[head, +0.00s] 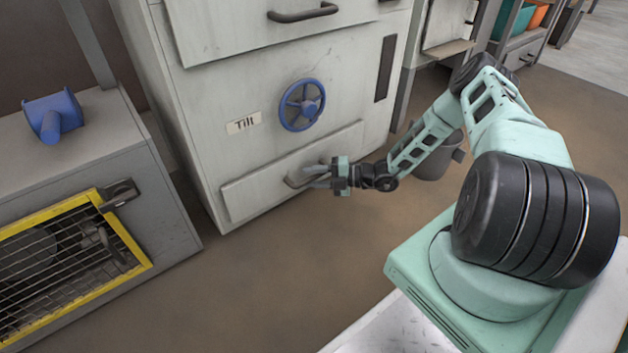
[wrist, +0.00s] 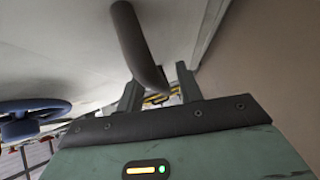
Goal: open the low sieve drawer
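The low sieve drawer (head: 250,190) is a wide pale grey front at the bottom of the grey cabinet, and it looks shut. Its curved grey handle (head: 291,182) is partly hidden by my gripper (head: 318,177). In the wrist view the handle (wrist: 136,45) comes down between the two fingertips of my gripper (wrist: 158,88). The fingers are apart, one on each side of the bar, with gaps showing. I cannot tell whether either finger touches it.
A blue handwheel (head: 302,105) and a "Tilt" label (head: 243,123) sit above the drawer. An upper drawer has a dark handle (head: 303,13). A yellow-framed mesh guard (head: 75,255) is on the machine at left. The floor (head: 270,265) before the drawer is clear.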

